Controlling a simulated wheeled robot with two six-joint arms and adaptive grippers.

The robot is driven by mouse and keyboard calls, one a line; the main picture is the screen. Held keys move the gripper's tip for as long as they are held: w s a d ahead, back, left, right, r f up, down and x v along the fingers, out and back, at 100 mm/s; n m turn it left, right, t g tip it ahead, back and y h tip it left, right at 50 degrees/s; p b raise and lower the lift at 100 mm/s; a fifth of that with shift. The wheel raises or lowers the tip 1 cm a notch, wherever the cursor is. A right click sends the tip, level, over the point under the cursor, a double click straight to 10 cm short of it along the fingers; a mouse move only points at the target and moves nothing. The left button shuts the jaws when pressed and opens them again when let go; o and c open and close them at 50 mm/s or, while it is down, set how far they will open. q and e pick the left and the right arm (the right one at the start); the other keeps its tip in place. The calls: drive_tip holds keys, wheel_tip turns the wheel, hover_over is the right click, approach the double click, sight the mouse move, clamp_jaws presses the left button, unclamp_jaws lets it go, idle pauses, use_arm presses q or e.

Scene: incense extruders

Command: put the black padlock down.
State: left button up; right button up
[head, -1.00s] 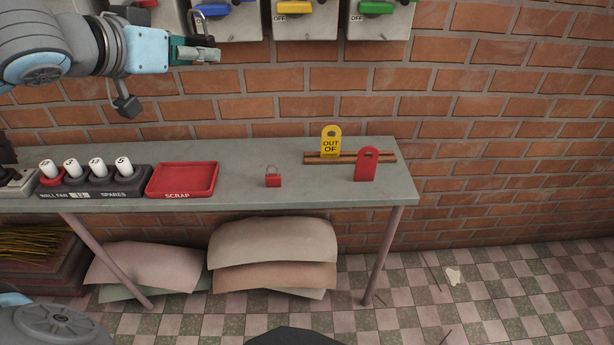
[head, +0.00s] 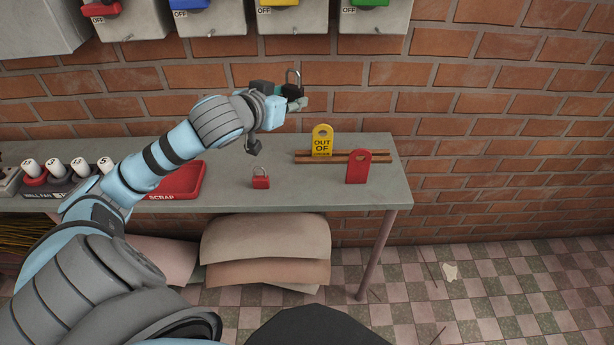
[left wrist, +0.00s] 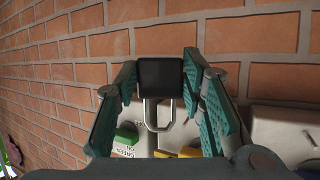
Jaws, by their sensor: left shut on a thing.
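The black padlock (head: 292,89) is held by my left gripper (head: 294,98), in front of the brick wall and above the bench (head: 232,201). Its silver shackle points up in the head view. In the left wrist view, the padlock's square black body (left wrist: 160,75) sits between the teal fingers of my left gripper (left wrist: 160,85), with the shackle toward the bottom of the picture. The left gripper is shut on it. The padlock is clear of the bench and the switch boxes. My right gripper is not in view.
A red padlock (head: 260,182) stands on the bench. A yellow tag (head: 322,141) and red tag (head: 356,167) stand by a wooden rack (head: 368,158). A red scrap tray (head: 187,183) is partly behind my left arm. Switch boxes (head: 290,18) line the wall above.

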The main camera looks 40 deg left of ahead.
use_arm(q)
wheel_tip(320, 180, down, 5)
drive_tip(key=s+n, duration=0.1)
drive_tip(key=b, duration=0.6)
hover_over(291, 191)
drive_tip(key=shift+y, duration=0.4)
wheel_tip(291, 191, down, 14)
drive_tip(key=shift+r, duration=0.15)
wheel_tip(291, 191, down, 5)
drive_tip(key=shift+r+b, duration=0.15)
drive_tip(key=shift+b, duration=0.8)
drive_tip(key=shift+r, duration=0.1)
drive_tip(key=shift+f, duration=0.6)
drive_tip(key=o, duration=1.2)
drive_tip(key=shift+r, duration=0.1)
